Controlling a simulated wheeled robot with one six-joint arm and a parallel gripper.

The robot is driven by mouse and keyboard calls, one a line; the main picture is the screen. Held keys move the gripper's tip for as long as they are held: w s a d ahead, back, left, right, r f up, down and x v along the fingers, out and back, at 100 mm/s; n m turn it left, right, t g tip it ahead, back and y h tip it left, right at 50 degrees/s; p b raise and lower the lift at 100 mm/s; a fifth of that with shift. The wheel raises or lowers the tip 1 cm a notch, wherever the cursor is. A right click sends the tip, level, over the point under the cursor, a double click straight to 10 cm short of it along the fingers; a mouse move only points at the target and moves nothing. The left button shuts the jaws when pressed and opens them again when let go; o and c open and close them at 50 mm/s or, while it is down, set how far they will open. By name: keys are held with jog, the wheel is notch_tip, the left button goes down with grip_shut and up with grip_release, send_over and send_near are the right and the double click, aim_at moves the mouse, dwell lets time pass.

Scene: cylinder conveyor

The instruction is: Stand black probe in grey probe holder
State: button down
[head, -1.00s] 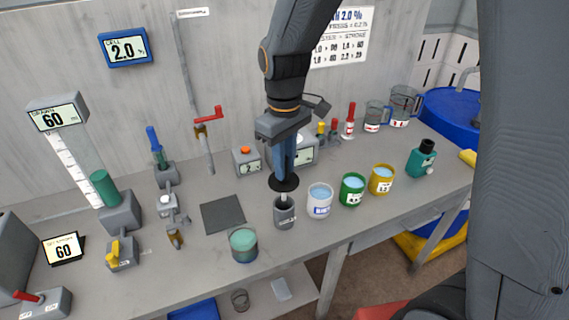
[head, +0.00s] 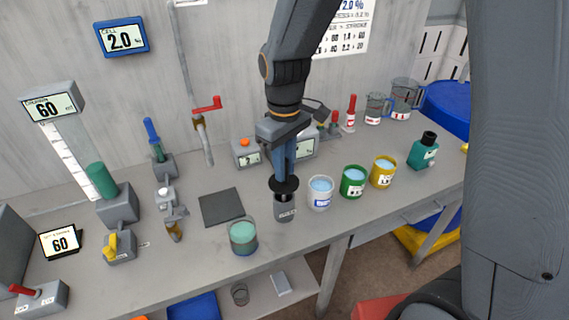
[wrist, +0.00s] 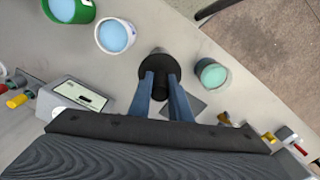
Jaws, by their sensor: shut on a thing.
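My gripper (head: 285,172) points down near the middle of the bench, its blue fingers shut on the black probe (head: 285,185). The probe's wide black disc shows just below the fingertips. In the wrist view the probe (wrist: 160,66) sits between the fingertips (wrist: 160,82). The grey probe holder (head: 285,212) stands on the bench directly beneath the disc. The probe's lower end reaches the holder's mouth; how deep it sits inside is hidden. In the wrist view the disc covers most of the holder.
A white cup (head: 320,200) with blue liquid stands close to the holder's right, then a green cup (head: 353,188) and a yellow cup (head: 383,178). A glass beaker (head: 242,244) of green liquid is at front left. A dark square mat (head: 221,207) lies left.

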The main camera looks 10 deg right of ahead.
jog(key=shift+f+b, duration=0.5)
jog(key=shift+f, duration=0.75)
jog(key=shift+f, duration=0.1)
dwell(0.3)
jog(key=shift+f, duration=0.8)
jog(key=shift+f, duration=0.1)
dwell(0.9)
jog(key=c, duration=1.6)
grip_release()
jog(key=shift+o, duration=0.2)
jog(key=shift+r+b, duration=0.85)
jog(key=shift+r, duration=3.05)
